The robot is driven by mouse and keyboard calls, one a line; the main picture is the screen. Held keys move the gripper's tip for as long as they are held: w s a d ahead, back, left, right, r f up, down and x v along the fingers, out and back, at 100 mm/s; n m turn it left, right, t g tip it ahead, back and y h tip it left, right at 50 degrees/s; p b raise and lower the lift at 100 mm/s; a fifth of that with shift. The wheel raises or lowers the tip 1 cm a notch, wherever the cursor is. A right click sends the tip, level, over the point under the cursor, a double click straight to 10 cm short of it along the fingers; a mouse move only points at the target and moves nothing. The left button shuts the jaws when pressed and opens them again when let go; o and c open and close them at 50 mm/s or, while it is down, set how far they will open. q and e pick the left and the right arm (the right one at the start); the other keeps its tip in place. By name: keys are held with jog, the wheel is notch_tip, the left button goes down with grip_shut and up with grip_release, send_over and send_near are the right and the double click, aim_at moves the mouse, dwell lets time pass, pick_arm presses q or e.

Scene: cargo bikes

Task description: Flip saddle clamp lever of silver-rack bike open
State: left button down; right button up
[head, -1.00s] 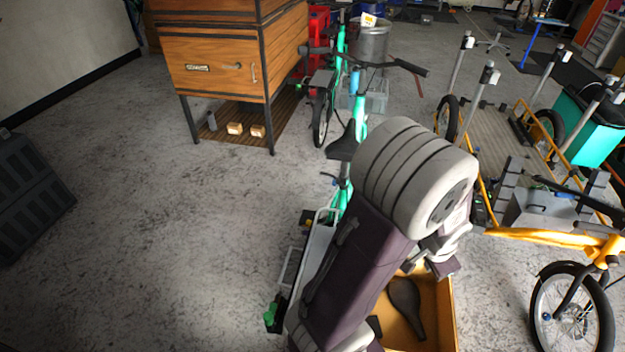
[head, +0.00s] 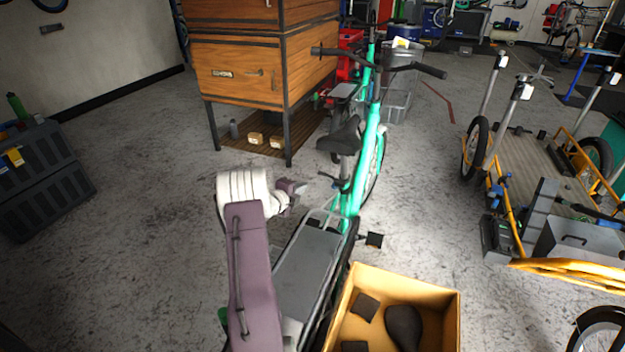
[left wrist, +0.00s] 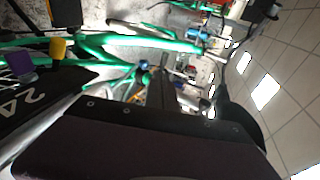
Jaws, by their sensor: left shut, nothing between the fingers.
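The green bike (head: 371,140) stands upright ahead of me, with its silver rack (head: 305,262) pointing toward me. Its black saddle (head: 345,136) is on the seat post. Just below the saddle, a small dark lever (head: 328,178) sticks out to the left near the top of the seat tube. My left gripper (head: 300,190) is shut and empty, slightly left of and below this lever, with a small gap seeming to show. In the left wrist view the green frame (left wrist: 150,42) lies sideways; I cannot make out the lever there. My right gripper is not in view.
A cardboard box (head: 452,312) holding a spare dark saddle (head: 403,326) stands right of the rack. A wooden cabinet (head: 240,75) is behind on the left. A yellow cargo bike (head: 570,268) stands at the right.

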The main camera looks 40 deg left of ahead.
pick_arm(q)
jog(key=b, duration=0.1)
send_near(319, 173)
jog(key=d+f+x, duration=0.1)
jog(key=x, duration=0.5)
jog(key=shift+w+r, duration=0.4)
jog(key=shift+w, duration=0.05)
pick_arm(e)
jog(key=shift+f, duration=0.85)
pick_arm(q)
jog(key=shift+w+a+r, duration=0.1)
jog(key=shift+r, duration=0.1)
jog(key=shift+w+a, duration=0.35)
jog(key=shift+w, duration=0.5)
jog(key=shift+s+d+r, duration=0.1)
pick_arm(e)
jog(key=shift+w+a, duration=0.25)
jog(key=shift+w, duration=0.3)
